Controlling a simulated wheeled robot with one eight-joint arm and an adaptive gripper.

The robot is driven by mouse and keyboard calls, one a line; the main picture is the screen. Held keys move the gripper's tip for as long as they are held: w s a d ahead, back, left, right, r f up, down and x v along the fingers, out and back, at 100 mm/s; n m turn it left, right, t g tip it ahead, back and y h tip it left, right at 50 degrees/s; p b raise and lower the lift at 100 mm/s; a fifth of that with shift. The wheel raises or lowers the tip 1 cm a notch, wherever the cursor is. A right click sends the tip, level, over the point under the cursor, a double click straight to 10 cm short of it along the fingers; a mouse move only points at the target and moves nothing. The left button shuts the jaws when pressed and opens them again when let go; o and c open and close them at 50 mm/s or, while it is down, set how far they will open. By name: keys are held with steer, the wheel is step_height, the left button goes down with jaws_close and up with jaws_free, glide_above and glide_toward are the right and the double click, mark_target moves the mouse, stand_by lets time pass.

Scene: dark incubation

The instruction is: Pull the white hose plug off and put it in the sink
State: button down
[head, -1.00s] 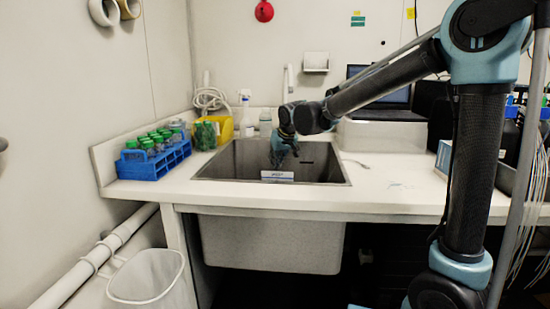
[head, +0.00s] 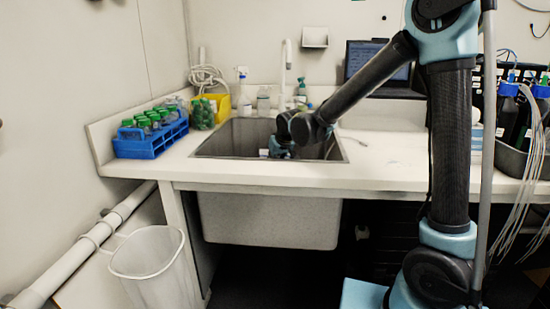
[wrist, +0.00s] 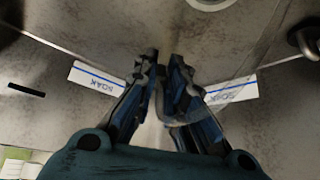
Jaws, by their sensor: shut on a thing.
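My gripper (wrist: 163,66) points down inside the grey sink (head: 222,139), with its fingers close together. In the wrist view, a pale grey curved piece (wrist: 172,110) shows between the fingers. It looks like the white hose plug, but the fingers hide most of it. In the head view, my gripper (head: 279,150) is low in the basin, and its fingertips and whatever they hold are hidden. The sink walls and corner surround the gripper in the wrist view.
A blue rack (head: 145,147) of green-capped tubes stands left of the sink. Bottles (head: 263,101) and a coiled hose (head: 207,78) stand behind. The counter to the right (head: 385,150) is mostly clear. A white bin (head: 148,252) stands below left.

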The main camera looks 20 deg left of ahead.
steer(key=shift+f, duration=0.35)
steer(key=c, duration=1.6)
jaws_free()
steer(key=shift+o, duration=0.2)
steer(key=shift+r, duration=3.5)
